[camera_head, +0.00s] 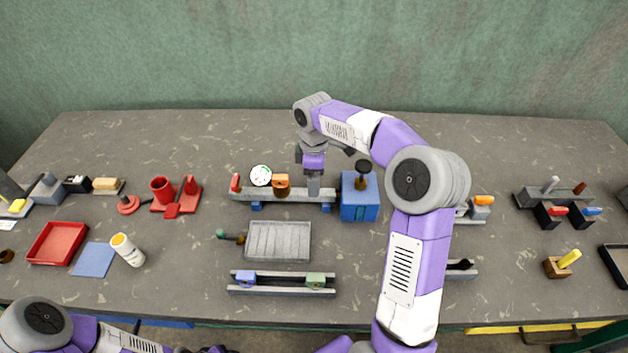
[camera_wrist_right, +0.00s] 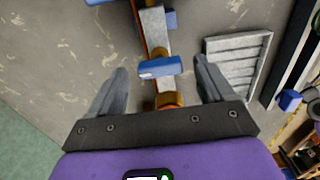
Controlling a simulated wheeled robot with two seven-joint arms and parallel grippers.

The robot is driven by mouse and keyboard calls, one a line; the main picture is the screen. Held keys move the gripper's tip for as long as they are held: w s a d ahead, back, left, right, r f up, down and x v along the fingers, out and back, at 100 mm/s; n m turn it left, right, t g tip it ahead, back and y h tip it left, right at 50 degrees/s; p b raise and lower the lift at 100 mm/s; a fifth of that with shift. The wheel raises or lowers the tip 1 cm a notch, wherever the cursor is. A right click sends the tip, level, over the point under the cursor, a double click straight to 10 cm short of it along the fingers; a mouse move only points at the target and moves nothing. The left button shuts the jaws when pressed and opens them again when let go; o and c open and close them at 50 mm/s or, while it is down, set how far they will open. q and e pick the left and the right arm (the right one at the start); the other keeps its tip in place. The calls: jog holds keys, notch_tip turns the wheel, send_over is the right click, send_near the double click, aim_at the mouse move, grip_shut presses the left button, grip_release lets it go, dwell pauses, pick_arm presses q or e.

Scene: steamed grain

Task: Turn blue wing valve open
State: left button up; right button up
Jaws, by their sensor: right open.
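My right gripper (camera_wrist_right: 161,64) is open, with one finger on each side of the blue wing and no clear contact. In the head view, my right gripper (camera_head: 313,187) points down over the right part of the grey pipe rail (camera_head: 250,194); the blue wing cannot be made out there, so the gripper probably hides it. My left gripper (camera_head: 215,350) is only partly in view at the bottom edge, and its jaw state is unclear.
The rail also carries a red lever (camera_head: 236,183), a round gauge (camera_head: 261,175) and an orange fitting (camera_head: 282,181). A blue box (camera_head: 360,210) stands just right of the gripper. A ridged grey tray (camera_head: 278,241) lies in front. The table behind the rail is clear.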

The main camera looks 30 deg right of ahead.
jog(key=shift+f, duration=0.4)
jog(key=c, duration=1)
jog(key=shift+c, duration=0.2)
